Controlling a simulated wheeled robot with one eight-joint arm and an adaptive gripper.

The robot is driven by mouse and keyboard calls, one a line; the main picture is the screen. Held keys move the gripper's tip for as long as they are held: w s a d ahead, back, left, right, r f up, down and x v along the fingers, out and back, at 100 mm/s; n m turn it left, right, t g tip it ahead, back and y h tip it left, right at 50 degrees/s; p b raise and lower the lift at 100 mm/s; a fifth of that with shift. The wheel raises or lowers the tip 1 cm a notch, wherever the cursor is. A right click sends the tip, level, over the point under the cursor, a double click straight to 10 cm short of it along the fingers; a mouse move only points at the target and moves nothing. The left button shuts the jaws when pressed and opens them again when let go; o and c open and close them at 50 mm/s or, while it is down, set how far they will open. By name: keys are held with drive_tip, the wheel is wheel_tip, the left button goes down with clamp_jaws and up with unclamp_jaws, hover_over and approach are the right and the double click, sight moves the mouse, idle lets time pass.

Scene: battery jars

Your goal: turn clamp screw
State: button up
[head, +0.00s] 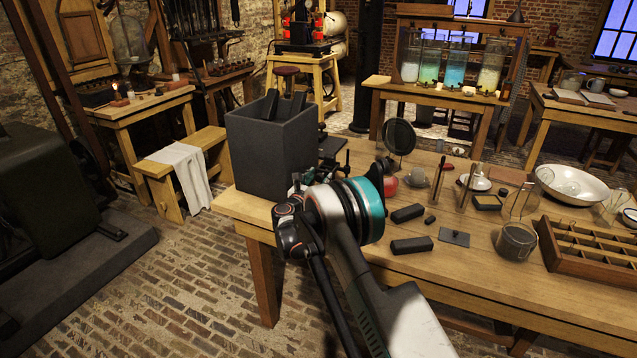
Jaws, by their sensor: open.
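My arm reaches in from the bottom right to the near left corner of the workbench (480,262). My gripper (310,178) is beyond my bulky wrist, close to the front right side of a dark square jar (262,158). The wrist hides most of the gripper, and its fingertips are not clear. It is open. Dark plates (283,104) stick up out of the jar's open top. Small dark metal parts lie just right of the jar, partly behind my gripper. I cannot make out a clamp screw among them, nor any contact with one.
Dark blocks (411,245), a round black-framed disc (399,137), a glass jar (517,240), a white basin (570,185) and a compartment tray (590,255) stand on the workbench. A bench with a cloth (190,175) is left. Brick floor (160,290) in front is clear.

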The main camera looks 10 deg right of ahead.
drive_tip(key=c, duration=1.1)
drive_tip(key=shift+m, duration=0.3)
